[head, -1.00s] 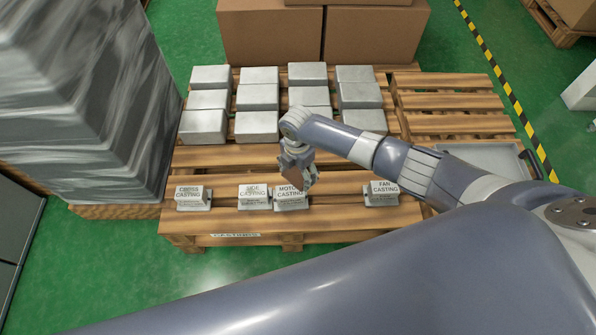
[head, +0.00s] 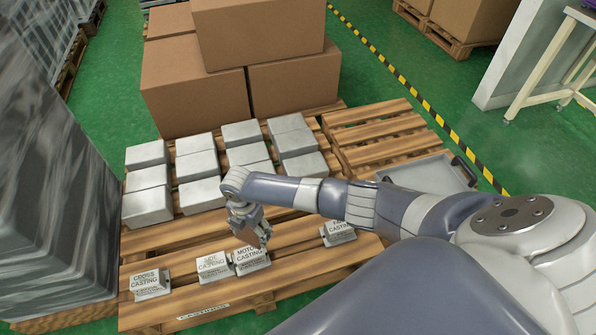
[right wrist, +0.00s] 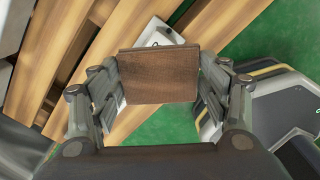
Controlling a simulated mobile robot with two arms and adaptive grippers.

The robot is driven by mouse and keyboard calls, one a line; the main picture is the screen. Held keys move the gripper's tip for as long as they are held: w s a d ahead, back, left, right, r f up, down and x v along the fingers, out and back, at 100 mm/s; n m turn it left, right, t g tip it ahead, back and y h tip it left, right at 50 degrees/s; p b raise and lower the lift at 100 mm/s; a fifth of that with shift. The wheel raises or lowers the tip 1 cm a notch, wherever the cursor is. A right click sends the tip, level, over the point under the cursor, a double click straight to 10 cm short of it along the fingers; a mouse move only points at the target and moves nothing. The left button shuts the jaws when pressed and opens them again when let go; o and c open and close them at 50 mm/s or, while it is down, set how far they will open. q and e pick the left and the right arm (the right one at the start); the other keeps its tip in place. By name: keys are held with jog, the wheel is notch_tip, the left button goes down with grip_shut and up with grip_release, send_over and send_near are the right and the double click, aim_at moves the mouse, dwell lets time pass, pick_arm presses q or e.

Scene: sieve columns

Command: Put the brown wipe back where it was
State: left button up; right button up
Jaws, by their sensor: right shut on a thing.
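My right gripper (head: 252,230) is shut on the brown wipe (right wrist: 158,77), a flat brown square that spans between its fingers in the right wrist view. In the head view the wipe shows small and partly hidden (head: 246,237). The gripper hangs over the front of the pallet (head: 190,312), just above the Motor Casting sign (head: 251,261). I cannot tell whether the wipe touches the sign. My left gripper is not in view.
Side Casting (head: 213,266), Cross Casting (head: 149,284) and Fan Casting (head: 338,233) signs stand along the front boards. Several grey castings (head: 199,193) stand behind. A grey tray (head: 428,173) lies at right. A wrapped stack (head: 50,190) stands at left, cardboard boxes (head: 195,95) behind.

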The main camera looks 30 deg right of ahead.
aim_at(252, 234)
notch_tip(252, 234, up, 5)
jog(key=p, duration=0.4)
jog(key=shift+f, duration=0.1)
